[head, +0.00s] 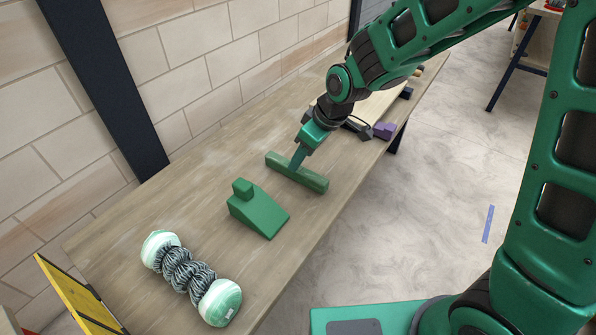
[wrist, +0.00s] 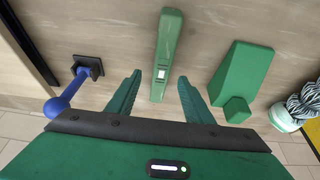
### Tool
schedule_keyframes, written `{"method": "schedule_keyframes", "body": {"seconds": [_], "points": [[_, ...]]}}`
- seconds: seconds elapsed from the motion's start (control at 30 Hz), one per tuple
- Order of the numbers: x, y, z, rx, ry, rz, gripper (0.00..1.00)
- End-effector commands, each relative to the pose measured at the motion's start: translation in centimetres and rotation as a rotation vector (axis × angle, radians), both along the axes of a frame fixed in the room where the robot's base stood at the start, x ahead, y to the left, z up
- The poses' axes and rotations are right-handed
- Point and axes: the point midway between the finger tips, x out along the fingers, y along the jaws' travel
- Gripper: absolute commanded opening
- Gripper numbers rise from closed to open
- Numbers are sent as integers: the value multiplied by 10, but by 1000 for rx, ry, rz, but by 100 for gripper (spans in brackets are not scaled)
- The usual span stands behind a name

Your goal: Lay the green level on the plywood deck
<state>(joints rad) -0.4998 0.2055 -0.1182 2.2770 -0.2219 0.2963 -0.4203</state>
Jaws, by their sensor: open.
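The green level (head: 312,181) is a long bar lying on the wooden bench; it also shows in the wrist view (wrist: 168,40). My gripper (head: 297,164) is over the level's middle. In the wrist view my gripper (wrist: 159,76) is open, with one finger on each side of the level's near end and visible gaps between. A pale board (head: 378,106), which looks like the plywood deck, lies farther along the bench behind my arm, partly hidden.
A green wedge block (head: 260,213) with a small knob sits close beside the level. A coiled grey chainlink roll with pale green ends (head: 222,300) lies nearer. A purple block (head: 384,130) is near the bench's right edge. A blue-handled tool (wrist: 68,95) shows left of my gripper.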

Motion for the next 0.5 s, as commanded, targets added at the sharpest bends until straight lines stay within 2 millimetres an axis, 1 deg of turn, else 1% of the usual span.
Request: {"method": "schedule_keyframes", "body": {"seconds": [0.03,0.27,0.5], "points": [[1,1,-5,-1,2,0,47],[3,6,-16,-1,2,0,47],[9,16,-45,-2,2,-2,47]]}}
